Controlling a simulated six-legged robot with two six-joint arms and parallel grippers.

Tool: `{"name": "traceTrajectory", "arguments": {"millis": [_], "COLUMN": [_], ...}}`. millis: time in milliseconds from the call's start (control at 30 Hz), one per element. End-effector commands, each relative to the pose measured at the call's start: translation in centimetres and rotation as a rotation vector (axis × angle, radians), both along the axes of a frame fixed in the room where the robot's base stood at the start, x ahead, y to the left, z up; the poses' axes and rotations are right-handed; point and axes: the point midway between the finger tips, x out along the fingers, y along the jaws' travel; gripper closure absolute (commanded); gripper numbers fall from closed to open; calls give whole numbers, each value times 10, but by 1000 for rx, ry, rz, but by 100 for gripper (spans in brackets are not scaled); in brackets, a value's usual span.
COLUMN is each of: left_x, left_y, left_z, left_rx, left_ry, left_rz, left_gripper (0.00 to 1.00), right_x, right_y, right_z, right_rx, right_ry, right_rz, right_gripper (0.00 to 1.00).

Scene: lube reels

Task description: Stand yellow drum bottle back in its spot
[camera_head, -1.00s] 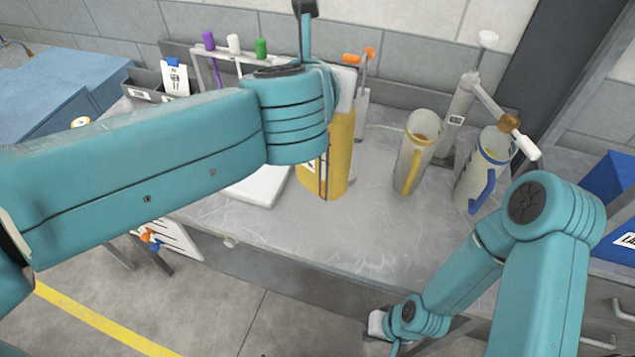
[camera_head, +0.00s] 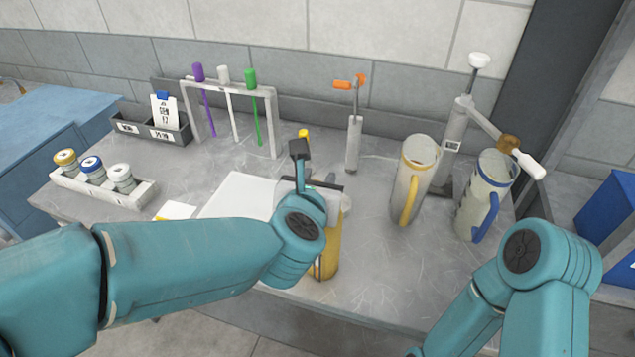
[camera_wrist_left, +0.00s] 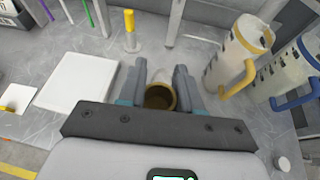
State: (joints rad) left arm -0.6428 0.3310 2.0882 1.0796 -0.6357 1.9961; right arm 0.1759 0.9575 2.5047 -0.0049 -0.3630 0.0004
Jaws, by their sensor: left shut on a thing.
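My left gripper (camera_wrist_left: 161,82) is shut on a small round bottle, which I take to be the yellow drum bottle (camera_wrist_left: 160,98). In the left wrist view its end shows a brownish-yellow rim around a dark middle, with a finger on each side. In the head view my left arm and wrist hide most of the grip, over the front middle of the bench. A yellow surface shows below the wrist there; I cannot tell what it belongs to. A white rack (camera_head: 143,196) holding three bottles with yellow, blue and white tops stands at the left. My right gripper is out of view.
A white board (camera_head: 232,194) lies left of the gripper. A yellow-topped post (camera_wrist_left: 129,32) and an orange-handled tool (camera_head: 354,146) stand behind. Two jugs, yellow-handled (camera_head: 413,180) and blue-handled (camera_head: 485,198), stand right. A frame (camera_head: 273,128) with hanging coloured-handled rods is behind left.

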Motion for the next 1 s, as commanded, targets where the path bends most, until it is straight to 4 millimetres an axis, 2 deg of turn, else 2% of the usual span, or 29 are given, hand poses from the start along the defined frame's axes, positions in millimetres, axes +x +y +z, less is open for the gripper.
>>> {"name": "traceTrajectory", "arguments": {"millis": [300,333,400,667,800,1000], "left_x": [0,0,0,0,-2,-41], "left_y": [0,0,0,0,0,7], "left_z": [-3,-3,-2,-2,4,20], "left_rx": [-2,-1,0,0,0,-2], "left_ry": [-3,0,0,0,-1,-4], "left_rz": [0,0,0,0,-1,-3], "left_gripper": [100,63,41,41,41,41], "right_x": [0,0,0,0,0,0], "right_y": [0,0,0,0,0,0], "right_z": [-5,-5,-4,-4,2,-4], "right_rx": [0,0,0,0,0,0], "right_ry": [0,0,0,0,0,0], "right_rz": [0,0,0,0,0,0], "right_gripper": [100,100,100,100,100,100]}}
